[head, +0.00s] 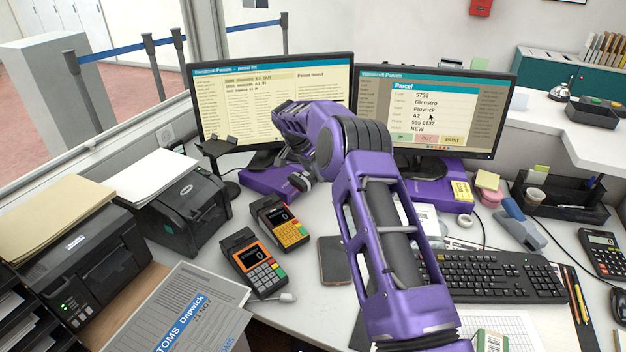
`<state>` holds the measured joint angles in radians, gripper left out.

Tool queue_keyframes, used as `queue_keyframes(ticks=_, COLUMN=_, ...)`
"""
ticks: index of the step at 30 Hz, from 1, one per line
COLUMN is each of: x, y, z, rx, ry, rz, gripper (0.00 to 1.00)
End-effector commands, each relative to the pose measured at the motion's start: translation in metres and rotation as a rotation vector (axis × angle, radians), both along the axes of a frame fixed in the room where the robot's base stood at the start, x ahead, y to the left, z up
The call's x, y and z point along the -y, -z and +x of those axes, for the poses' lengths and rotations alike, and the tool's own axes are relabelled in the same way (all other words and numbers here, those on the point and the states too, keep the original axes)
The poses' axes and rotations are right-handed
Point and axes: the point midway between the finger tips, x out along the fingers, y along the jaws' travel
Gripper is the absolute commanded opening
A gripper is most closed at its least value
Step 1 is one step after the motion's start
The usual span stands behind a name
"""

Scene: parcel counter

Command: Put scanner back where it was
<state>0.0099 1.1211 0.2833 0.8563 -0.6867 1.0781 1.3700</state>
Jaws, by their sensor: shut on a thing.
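My arm reaches up from the bottom and bends down in front of the left monitor. My gripper (298,171) is at its far end, partly hidden by my own wrist. It is shut on a small grey and dark thing, which I take to be the scanner (301,182), low in front of the left monitor's purple base. Most of the scanner's shape is hidden or too small to make out. A black stand (217,147) with a forked-looking top and round foot stands left of my gripper, apart from it. Nothing clearly rests in it.
Two card terminals (279,222) (260,263) lie below the gripper. Printers (182,207) stand at left. The left monitor (268,95) and right monitor (435,110) stand behind. A phone (333,261) and keyboard (490,276) lie nearer. A grey-blue tool (520,224) lies at right.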

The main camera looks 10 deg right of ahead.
Motion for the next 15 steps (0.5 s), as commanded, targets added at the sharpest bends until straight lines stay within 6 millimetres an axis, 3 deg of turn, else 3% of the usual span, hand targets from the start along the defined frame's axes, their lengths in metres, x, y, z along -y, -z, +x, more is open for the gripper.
queue_keyframes(ticks=3, x=0.000, y=0.019, z=0.000, rx=-0.001, ry=0.000, rz=0.001, gripper=0.00)
queue_keyframes(ticks=15, x=0.000, y=0.026, z=0.000, rx=0.001, ry=0.000, rz=-0.001, gripper=0.00)
